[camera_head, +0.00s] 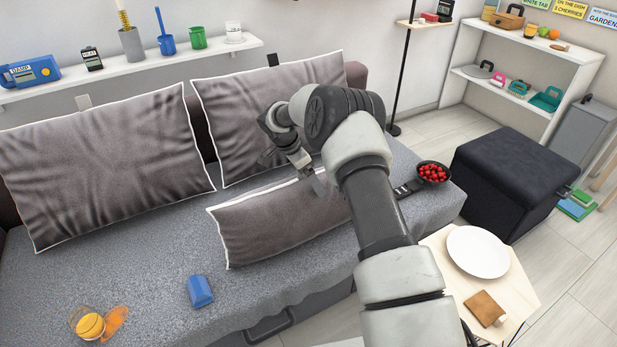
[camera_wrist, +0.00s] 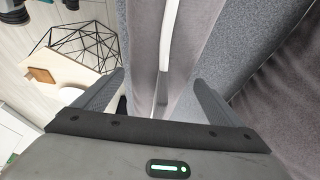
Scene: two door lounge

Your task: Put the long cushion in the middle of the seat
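The long cushion (camera_head: 280,220), grey with white piping, lies on the grey seat (camera_head: 150,250) in front of the back cushions, its right part hidden behind my arm. My gripper (camera_head: 314,182) is at its upper edge. In the wrist view my gripper (camera_wrist: 158,88) has its fingers wide apart, with the long cushion's white-piped edge (camera_wrist: 168,45) between them. I see a gap beside the fingers, but cannot tell how deep the cushion sits between them.
Two large back cushions (camera_head: 110,160) (camera_head: 250,110) lean behind. A tipped glass with an orange spill (camera_head: 90,325) and a blue cup (camera_head: 200,291) are on the seat's left. A bowl of red fruit (camera_head: 432,173) is at the right. A side table (camera_head: 515,290) holds a plate (camera_head: 478,252).

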